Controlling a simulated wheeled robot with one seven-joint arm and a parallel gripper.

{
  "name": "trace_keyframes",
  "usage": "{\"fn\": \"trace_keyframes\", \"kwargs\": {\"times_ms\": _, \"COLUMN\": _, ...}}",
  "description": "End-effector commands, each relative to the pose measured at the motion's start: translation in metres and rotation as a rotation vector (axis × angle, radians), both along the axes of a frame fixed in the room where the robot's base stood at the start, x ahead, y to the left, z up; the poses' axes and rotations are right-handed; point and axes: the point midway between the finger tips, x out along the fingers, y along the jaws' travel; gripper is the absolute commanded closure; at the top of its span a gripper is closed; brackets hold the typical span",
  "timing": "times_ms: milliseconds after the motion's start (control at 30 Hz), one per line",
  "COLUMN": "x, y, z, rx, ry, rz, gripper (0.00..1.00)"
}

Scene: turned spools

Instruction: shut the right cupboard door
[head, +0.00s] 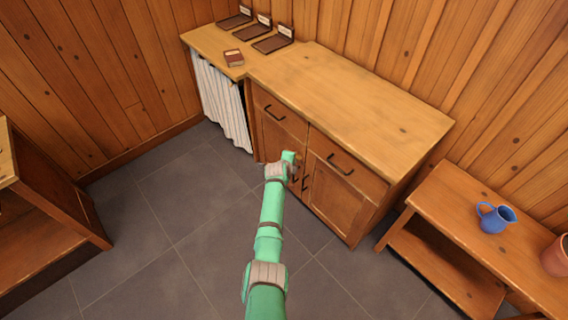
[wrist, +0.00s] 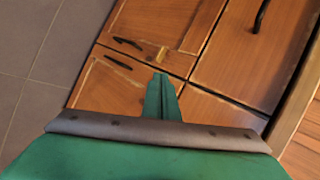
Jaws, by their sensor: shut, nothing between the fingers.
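The right cupboard door (head: 333,196) is a wooden panel door under the right drawer of the cabinet, in the head view. It looks flush or nearly flush with the cabinet front; I cannot tell if a small gap remains. Its dark upright handle (head: 305,183) is near its left edge. My green gripper (head: 289,156) is in front of the cabinet, near the middle between the two doors, and hides part of the front. In the wrist view my gripper (wrist: 161,92) has its fingers together and empty, pointing at the wooden fronts. I cannot tell whether it touches them.
The left cupboard door (head: 274,137) is partly behind my arm. Drawers with dark handles (head: 340,164) sit above the doors. A low bench (head: 450,205) with a blue jug (head: 495,217) stands on the right. The grey tiled floor (head: 190,215) is clear at left.

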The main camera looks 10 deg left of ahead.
Motion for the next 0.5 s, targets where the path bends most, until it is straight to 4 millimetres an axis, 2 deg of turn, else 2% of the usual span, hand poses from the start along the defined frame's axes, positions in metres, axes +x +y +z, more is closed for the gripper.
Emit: {"fn": "trace_keyframes", "kwargs": {"times_ms": 500, "x": -0.041, "y": 0.017, "z": 0.048, "rx": 0.0, "ry": 0.001, "rz": -0.015, "gripper": 1.0}}
